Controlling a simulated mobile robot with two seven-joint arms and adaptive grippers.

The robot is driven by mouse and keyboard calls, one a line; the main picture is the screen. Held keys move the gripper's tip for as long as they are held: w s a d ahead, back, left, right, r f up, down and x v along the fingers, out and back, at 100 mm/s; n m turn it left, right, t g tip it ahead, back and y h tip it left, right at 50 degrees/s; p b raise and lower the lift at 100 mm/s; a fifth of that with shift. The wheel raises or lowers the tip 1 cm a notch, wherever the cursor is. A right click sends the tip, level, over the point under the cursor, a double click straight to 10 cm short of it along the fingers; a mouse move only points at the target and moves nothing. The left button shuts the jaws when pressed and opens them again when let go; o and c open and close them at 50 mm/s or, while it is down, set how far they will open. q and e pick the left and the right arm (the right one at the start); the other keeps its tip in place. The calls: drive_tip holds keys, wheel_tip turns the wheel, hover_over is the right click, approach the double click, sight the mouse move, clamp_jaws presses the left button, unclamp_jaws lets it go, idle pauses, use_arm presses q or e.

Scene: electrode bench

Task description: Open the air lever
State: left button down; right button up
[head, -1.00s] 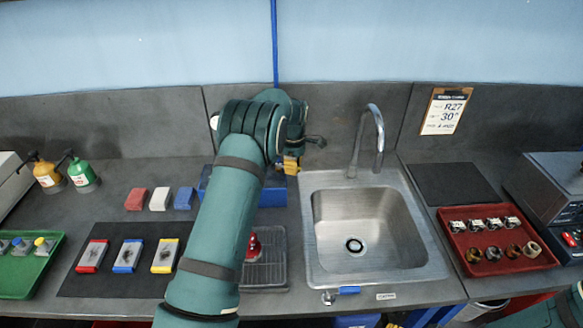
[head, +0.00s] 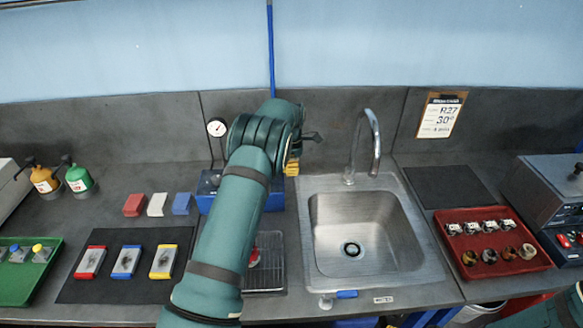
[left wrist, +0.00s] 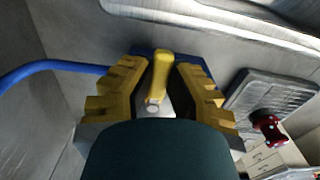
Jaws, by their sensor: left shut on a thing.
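The air lever (left wrist: 161,72) is a short yellow handle in the left wrist view, with a pale round end toward the camera. My left gripper (left wrist: 160,66) has its stepped yellow fingers on either side of it and is shut on it. In the head view only the yellow finger part of my left gripper (head: 292,167) shows, in front of the back wall left of the tap. The lever is hidden there by my gripper and wrist. My right gripper is not in view.
A blue box (head: 275,201) stands behind my left arm, with a round gauge (head: 216,128) to its left. The sink (head: 428,240) and tap (head: 375,135) are to the right. A drying rack (head: 271,270) with a red object lies below. A blue hose (left wrist: 50,68) runs left.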

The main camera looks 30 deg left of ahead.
use_arm(q)
drive_tip(key=shift+s+f, duration=0.1)
drive_tip(key=shift+f, duration=0.05)
drive_tip(key=c, duration=0.9)
unclamp_jaws()
wheel_tip(320, 180, up, 12)
